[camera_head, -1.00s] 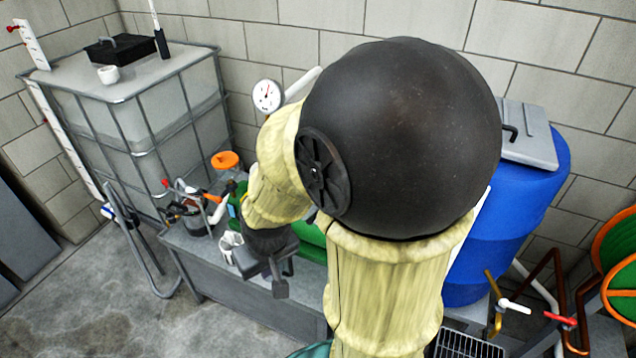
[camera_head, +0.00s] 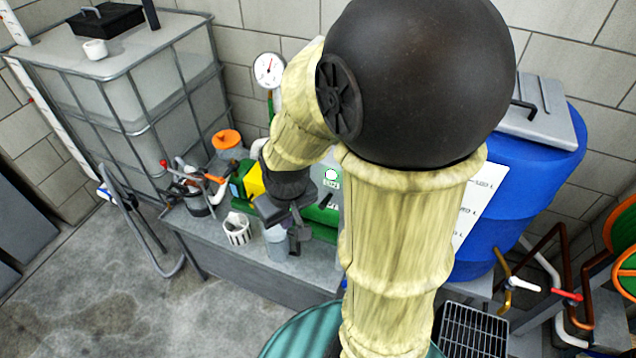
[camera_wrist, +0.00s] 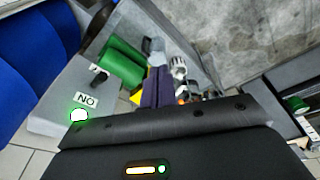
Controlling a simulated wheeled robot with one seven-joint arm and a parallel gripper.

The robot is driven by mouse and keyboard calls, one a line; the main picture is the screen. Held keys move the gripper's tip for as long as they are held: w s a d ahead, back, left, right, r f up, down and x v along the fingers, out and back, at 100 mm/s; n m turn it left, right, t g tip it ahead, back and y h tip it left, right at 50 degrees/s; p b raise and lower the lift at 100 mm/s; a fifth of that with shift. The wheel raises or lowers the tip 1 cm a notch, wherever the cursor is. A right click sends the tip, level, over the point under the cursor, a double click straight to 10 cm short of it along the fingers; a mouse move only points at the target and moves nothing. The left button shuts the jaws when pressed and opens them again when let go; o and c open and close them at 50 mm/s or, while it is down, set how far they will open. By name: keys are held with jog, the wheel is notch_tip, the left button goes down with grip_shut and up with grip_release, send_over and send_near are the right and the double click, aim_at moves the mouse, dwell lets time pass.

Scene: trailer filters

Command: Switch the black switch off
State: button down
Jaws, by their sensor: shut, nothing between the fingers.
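A small black switch (camera_wrist: 100,78) seems to stick out of the grey panel (camera_wrist: 58,98) in the wrist view. Its on or off position is too small to tell. Below it are a white label reading ON upside down (camera_wrist: 86,100) and a white round light with a green rim (camera_wrist: 79,115). My gripper (camera_head: 294,246) is shut and empty above the bench's front part, left of the panel. In the wrist view its fingers (camera_wrist: 157,92) are right of the switch, apart from it.
A green machine (camera_head: 318,213) sits beside the panel on the grey bench (camera_head: 215,258). A blue barrel (camera_head: 535,185) is at the right, a caged tank (camera_head: 120,90) at the left. My arm hides part of the bench.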

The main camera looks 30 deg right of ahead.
jog(key=w+d+r+n+g+p, duration=0.4)
jog(key=w+d+r+n+p, duration=0.5)
jog(key=w+n, duration=0.2)
jog(key=shift+w+d+r+n, duration=0.15)
jog(key=shift+d+r+n, duration=0.15)
jog(key=shift+d+r, duration=0.05)
jog(key=shift+f+p, duration=0.15)
jog(key=shift+p, duration=0.15)
jog(key=p, duration=0.3)
send_near(327, 200)
jog(key=w+a+f, duration=0.3)
jog(key=f, duration=0.1)
jog(key=s+f, duration=0.1)
jog(key=s+d+f+p, duration=0.1)
jog(key=shift+s+d, duration=0.3)
jog(key=shift+s, duration=0.05)
jog(key=shift+w+f, duration=0.1)
